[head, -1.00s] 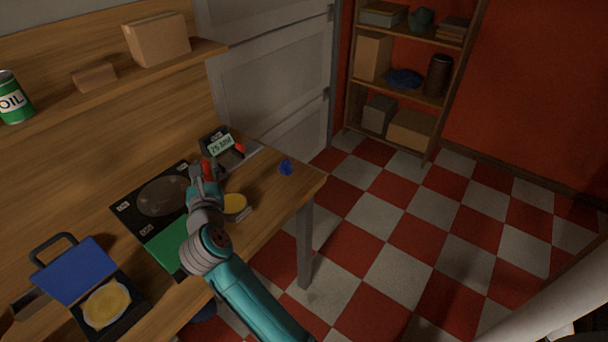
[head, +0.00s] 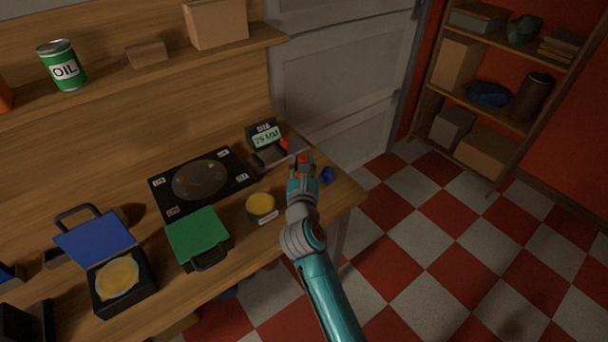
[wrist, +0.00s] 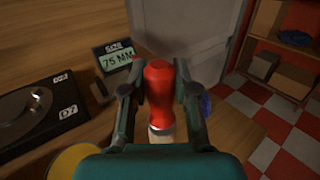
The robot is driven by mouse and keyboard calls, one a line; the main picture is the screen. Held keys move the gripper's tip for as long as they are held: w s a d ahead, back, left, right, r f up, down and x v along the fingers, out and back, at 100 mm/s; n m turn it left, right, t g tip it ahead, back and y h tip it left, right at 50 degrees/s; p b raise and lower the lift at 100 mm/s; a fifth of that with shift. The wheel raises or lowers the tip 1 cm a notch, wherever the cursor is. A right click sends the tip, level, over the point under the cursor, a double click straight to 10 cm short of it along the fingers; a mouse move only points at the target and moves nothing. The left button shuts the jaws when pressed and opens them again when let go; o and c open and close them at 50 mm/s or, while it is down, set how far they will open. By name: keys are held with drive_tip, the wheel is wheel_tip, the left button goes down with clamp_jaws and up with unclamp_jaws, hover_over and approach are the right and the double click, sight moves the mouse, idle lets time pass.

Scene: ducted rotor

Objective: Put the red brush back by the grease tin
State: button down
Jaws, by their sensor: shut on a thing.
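The red brush (wrist: 158,95) is upright between the fingers of my gripper (wrist: 158,100) in the wrist view. Its rounded red handle points up, with a paler part below; its lower end is hidden by my gripper. In the head view, the brush (head: 304,159) shows as a small red spot at my gripper (head: 303,165). My gripper is shut on it, above the right end of the bench. The yellow-topped grease tin (head: 261,206) stands on the bench, left of my gripper. Its yellow top also shows at the lower left of the wrist view (wrist: 70,160).
A gauge reading 75 MM (head: 266,137) stands behind my gripper. A blue item (head: 327,175) lies just right of it. A black plate with a round disc (head: 201,180), a green case (head: 198,235) and an open blue case (head: 95,238) are farther left.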

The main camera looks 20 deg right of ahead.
drive_tip(key=shift+a+f, duration=0.1)
drive_tip(key=shift+f, duration=1.8)
drive_tip(key=shift+f, duration=0.15)
drive_tip(key=c, duration=0.9)
unclamp_jaws()
drive_tip(key=shift+s, duration=0.1)
drive_tip(key=v, duration=1.2)
